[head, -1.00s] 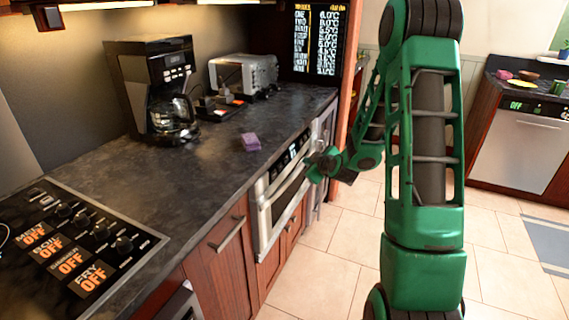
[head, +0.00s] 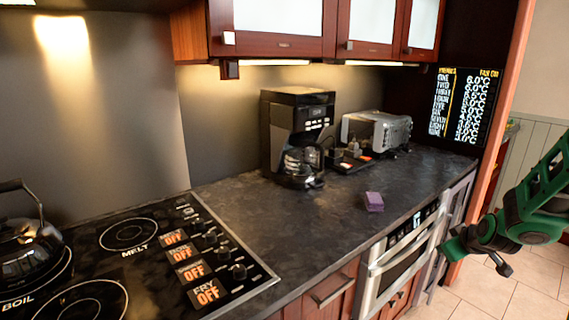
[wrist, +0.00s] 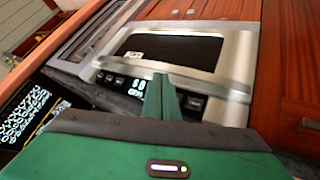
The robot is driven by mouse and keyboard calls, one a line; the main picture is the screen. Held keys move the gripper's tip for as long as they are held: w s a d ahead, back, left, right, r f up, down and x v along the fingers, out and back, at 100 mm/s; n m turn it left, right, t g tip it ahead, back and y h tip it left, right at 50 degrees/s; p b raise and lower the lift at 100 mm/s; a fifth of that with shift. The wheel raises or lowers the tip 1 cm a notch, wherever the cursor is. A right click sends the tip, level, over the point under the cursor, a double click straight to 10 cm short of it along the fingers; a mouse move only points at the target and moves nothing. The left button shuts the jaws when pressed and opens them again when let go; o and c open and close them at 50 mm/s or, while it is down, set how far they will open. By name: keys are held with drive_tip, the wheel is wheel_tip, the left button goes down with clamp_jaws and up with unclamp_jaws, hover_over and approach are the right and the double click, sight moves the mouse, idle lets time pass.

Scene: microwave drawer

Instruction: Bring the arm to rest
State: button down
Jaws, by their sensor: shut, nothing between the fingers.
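My green arm (head: 540,205) reaches in from the right edge of the head view, with its upper part out of frame. My gripper (head: 453,248) hangs in front of the counter, just right of the microwave drawer (head: 392,268). In the wrist view the closed fingers (wrist: 161,97) stick up with nothing between them. The steel front and dark window of the microwave drawer (wrist: 170,48) lie beyond them. The drawer front looks flush with the cabinets. I cannot tell the exact gap between the fingers and the drawer.
The dark counter (head: 275,225) carries a coffee maker (head: 292,135), a toaster oven (head: 376,130) and a purple block (head: 374,202). A cooktop (head: 130,265) with a kettle (head: 28,240) is at the left. Open tiled floor (head: 510,295) shows at the lower right.

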drive_tip(key=s+a+r+m+g, duration=0.2)
drive_tip(key=s+m+g, duration=0.1)
drive_tip(key=s, duration=0.9)
drive_tip(key=s+a+r+m+g+y, duration=0.1)
drive_tip(key=s+a+r+m+g, duration=0.1)
drive_tip(key=s, duration=0.9)
drive_tip(key=s+a+r+m+g, duration=0.2)
drive_tip(key=s+r+m+g, duration=0.1)
drive_tip(key=s, duration=0.9)
drive_tip(key=shift+s+a+r+m+g+y, duration=0.25)
drive_tip(key=shift+r+m+g, duration=0.2)
drive_tip(key=shift+m, duration=0.75)
